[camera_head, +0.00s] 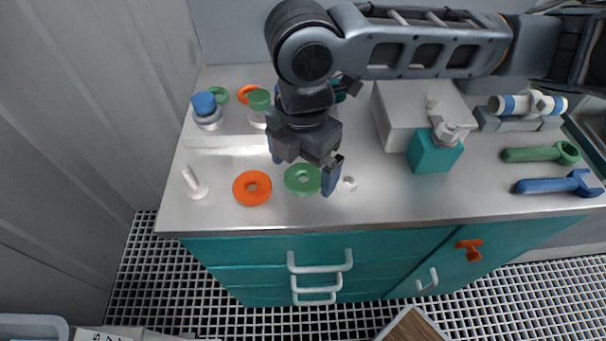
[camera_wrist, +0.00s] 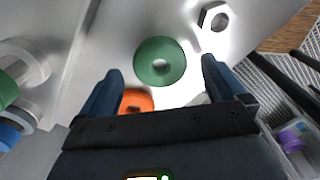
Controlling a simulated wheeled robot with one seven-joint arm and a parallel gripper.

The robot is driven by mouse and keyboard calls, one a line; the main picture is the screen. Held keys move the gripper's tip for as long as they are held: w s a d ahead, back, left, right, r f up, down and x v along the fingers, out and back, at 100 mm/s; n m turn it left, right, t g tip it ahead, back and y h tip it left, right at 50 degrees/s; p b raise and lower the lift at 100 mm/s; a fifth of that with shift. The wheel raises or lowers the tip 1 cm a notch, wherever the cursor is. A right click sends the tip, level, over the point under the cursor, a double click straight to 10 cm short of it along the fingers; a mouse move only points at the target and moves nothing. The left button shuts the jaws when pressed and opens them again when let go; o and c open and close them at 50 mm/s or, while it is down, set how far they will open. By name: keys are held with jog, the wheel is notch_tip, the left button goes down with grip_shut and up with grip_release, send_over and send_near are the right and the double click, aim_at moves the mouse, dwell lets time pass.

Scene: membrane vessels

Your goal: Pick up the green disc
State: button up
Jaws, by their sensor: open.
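The green disc (camera_head: 303,180) is a flat ring with a centre hole, lying on the metal worktop near its front edge. In the wrist view the green disc (camera_wrist: 160,62) lies ahead of the fingertips, roughly centred between them. My gripper (camera_head: 306,176) is open and empty, above the disc, with one finger to each side in the head view. The fingers also show in the wrist view (camera_wrist: 160,68). Contact with the disc is not visible.
An orange ring (camera_head: 252,188) lies just left of the disc. A white nut (camera_head: 347,184) lies close on its right. A white peg (camera_head: 194,184) stands further left. Blue- and green-capped vessels (camera_head: 206,108) stand behind left. A teal block (camera_head: 434,152) and wrenches (camera_head: 541,154) are at right.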

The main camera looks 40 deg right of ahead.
jog(key=shift+f, duration=0.7)
jog(key=shift+c, duration=0.4)
jog(key=c, duration=1.1)
